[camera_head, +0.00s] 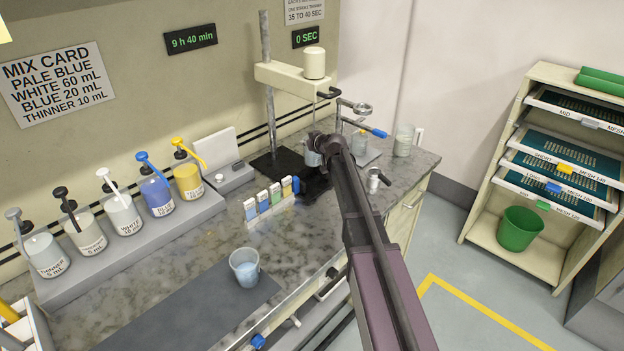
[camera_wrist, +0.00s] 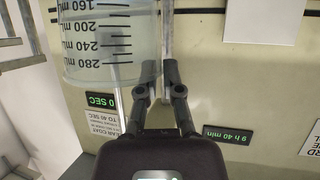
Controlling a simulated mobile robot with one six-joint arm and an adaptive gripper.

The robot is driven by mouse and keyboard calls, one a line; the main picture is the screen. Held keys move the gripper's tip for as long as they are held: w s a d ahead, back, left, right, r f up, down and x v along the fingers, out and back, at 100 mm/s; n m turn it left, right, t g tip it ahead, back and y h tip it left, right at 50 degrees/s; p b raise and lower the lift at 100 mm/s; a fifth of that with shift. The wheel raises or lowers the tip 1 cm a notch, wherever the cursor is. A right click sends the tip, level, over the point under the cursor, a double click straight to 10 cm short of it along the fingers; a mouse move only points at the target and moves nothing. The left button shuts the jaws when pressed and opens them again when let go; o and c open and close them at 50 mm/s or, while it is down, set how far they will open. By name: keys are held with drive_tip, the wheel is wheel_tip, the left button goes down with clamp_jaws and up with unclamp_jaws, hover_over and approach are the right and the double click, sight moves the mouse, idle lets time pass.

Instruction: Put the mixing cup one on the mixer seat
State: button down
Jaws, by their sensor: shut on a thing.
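A clear mixing cup with mL markings (camera_wrist: 105,45) fills the upper left of the wrist view. My gripper (camera_wrist: 158,72) is shut on its side wall. In the head view the gripper (camera_head: 322,146) is at the mixer, and part of the held cup (camera_head: 312,158) shows beside it. The mixer (camera_head: 290,78) has a cream head on a metal post. A black seat-like part (camera_head: 314,186) lies just below the cup, partly hidden by my arm. I cannot tell whether the cup touches it.
Another cup (camera_head: 245,268) with pale blue content stands at the front of the counter. A clear container (camera_head: 403,140) stands at the right end. Several pump bottles (camera_head: 158,197) line the back left. The grey mat (camera_head: 190,315) has free room.

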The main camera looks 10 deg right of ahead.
sight(306, 163)
drive_tip(key=shift+w+r, duration=0.2)
drive_tip(key=shift+r, duration=0.15)
drive_tip(key=shift+f, duration=0.15)
wheel_tip(306, 163, down, 6)
drive_tip(key=b, duration=0.6)
idle(0.5)
drive_tip(key=shift+f+b, duration=1.9)
drive_tip(key=shift+f, duration=0.05)
drive_tip(key=c, duration=0.8)
unclamp_jaws()
